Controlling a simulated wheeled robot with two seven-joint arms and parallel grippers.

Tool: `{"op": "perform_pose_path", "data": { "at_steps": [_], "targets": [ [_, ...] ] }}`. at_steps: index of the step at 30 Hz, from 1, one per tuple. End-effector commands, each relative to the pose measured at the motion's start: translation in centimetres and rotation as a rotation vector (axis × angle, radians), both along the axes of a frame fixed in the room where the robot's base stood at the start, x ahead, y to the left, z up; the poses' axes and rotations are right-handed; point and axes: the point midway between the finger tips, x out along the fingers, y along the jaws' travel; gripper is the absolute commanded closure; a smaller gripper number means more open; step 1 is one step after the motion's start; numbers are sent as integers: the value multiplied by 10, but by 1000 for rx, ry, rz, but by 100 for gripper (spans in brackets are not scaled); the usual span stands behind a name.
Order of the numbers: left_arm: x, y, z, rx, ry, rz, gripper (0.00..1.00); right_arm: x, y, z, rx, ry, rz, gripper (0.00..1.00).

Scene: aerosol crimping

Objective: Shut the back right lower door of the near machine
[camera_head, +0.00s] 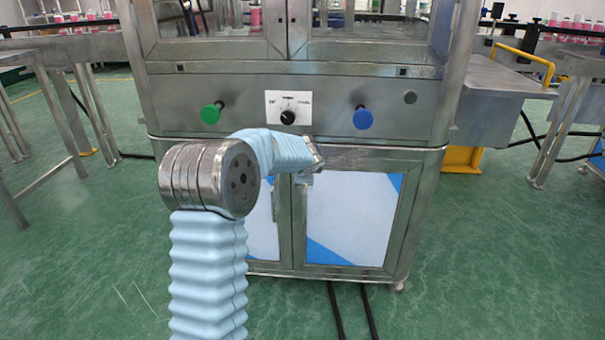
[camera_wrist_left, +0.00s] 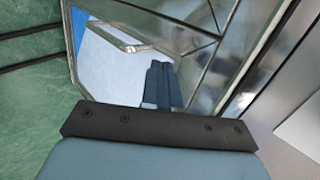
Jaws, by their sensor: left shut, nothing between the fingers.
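The near machine (camera_head: 240,100) is a steel cabinet in front of me with two lower doors. The right lower door (camera_head: 355,215) has a steel frame around a white and blue panel. It looks flush or nearly flush with the cabinet; I cannot tell if a small gap is left. My left gripper (camera_head: 308,174) is at this door's upper left corner, close to the seam between the doors. In the left wrist view its shut, empty fingers (camera_wrist_left: 162,84) point at the door's panel (camera_wrist_left: 112,68); contact is unclear. My right gripper is not in view.
The left lower door (camera_head: 262,232) is partly hidden behind my left arm. A green button (camera_head: 211,113), a dial (camera_head: 288,117) and a blue button (camera_head: 362,118) sit above the doors. Black cables (camera_head: 352,310) run on the floor. Green floor is open to the right.

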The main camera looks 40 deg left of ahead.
Motion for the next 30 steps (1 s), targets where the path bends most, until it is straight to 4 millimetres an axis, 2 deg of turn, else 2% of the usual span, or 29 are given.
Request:
{"op": "perform_pose_path", "data": {
  "at_steps": [1, 12, 19, 26, 29, 30],
  "targets": [
    [-4, -3, 9, 0, -7, 0, 100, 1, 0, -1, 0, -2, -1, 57],
    [-43, -27, 49, -2, -7, 0, 100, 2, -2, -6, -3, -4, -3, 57],
    [-59, -36, 65, -2, -2, 0, 100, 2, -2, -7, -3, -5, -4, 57],
    [-60, -39, 64, -6, 0, -2, 100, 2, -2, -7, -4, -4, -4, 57],
    [-56, -52, 44, -49, 16, -13, 100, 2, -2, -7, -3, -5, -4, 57],
    [-54, -63, 27, -83, 29, -20, 100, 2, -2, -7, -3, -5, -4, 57]
  ]
}}
